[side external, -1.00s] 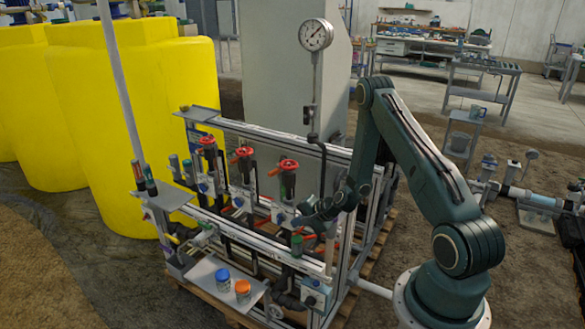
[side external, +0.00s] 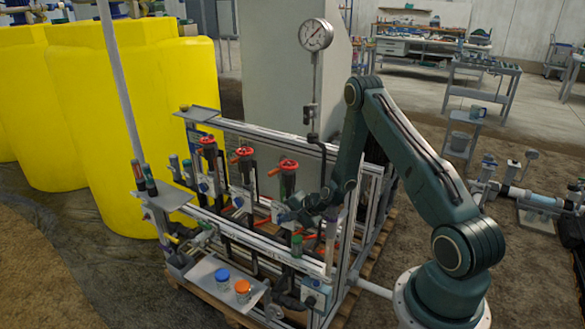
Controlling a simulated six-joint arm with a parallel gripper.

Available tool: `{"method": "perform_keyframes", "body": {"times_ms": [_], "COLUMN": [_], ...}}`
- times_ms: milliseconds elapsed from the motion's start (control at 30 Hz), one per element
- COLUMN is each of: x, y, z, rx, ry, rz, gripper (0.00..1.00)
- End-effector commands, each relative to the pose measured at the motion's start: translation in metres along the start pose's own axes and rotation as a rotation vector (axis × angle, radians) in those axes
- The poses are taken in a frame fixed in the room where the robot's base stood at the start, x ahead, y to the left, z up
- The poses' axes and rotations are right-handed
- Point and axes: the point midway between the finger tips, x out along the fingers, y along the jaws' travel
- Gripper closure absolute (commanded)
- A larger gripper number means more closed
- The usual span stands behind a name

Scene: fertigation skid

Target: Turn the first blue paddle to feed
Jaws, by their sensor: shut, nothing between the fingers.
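The skid carries three valve stations, each with a red handwheel on a dark body and small blue parts below. A blue paddle (side external: 203,187) shows at the left station and another blue paddle (side external: 238,202) at the middle one. At the right station, below the right red handwheel (side external: 288,165), my gripper covers the place where a blue part would show, so that paddle is mostly hidden. My gripper (side external: 284,216) is shut and empty, its tip close in front of that station. I cannot tell whether it touches the paddle. The feed marking is too small to read.
A pressure gauge (side external: 316,35) stands on a pipe behind the skid. A front shelf (side external: 205,270) holds a blue-lidded jar (side external: 222,277) and an orange-lidded jar (side external: 243,290). Front rails and a green-capped part (side external: 297,242) lie just below my gripper. Yellow tanks (side external: 120,110) stand at the left.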

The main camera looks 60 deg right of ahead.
Motion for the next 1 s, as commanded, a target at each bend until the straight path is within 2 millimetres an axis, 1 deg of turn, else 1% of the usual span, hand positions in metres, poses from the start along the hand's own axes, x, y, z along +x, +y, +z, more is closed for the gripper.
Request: {"method": "perform_keyframes", "body": {"times_ms": [267,667,1000], "x": [0.004,0.007,0.011], "y": [-0.006,-0.014,-0.017], "z": [0.002,0.002,0.001], "rx": [-0.007,-0.005,-0.011], "ry": [-0.007,-0.006,-0.008], "rz": [0.057,0.196,0.375], "gripper": [1.0,1.0,1.0]}}
